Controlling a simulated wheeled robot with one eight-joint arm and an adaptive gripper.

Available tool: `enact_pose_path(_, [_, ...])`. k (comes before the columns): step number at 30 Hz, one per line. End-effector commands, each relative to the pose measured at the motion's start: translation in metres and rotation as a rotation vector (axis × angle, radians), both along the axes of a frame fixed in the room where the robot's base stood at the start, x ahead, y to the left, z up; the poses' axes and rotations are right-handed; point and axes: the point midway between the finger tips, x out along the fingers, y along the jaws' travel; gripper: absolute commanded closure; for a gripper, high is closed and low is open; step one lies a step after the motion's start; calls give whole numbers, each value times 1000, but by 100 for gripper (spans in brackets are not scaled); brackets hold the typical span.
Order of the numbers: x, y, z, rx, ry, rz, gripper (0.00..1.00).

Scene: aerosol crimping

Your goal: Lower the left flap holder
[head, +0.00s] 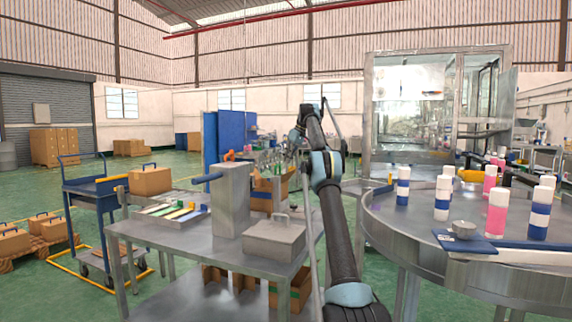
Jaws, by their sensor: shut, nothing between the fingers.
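My arm reaches up and forward from the bottom centre, and its dark end with my gripper (291,150) is small and far off, left of the elbow. The gripper is shut and empty, in front of a cluttered background. An open cardboard box (262,196) stands behind the grey metal table, partly hidden by a grey upright housing (232,198). A blue rod (207,178) sticks out to the left of the housing, and a small orange part (230,156) shows above it. I cannot tell which part is the left flap holder.
The metal table (165,233) carries a lidded grey box (274,237) and a tray of coloured strips (172,211). A round steel table (400,228) at right holds several capped cans. A blue trolley (88,190) stands at left.

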Motion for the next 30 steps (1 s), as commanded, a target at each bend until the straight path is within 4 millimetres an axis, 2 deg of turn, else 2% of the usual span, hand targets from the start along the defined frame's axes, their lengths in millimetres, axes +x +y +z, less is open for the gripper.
enact_pose_path(11, [-8,-25,0,0,-1,-1,100])
enact_pose_path(21, [-22,-88,0,0,0,-3,100])
enact_pose_path(27, [-28,-111,0,0,-1,-1,100])
enact_pose_path(30, [-29,-116,0,0,-1,-1,100])
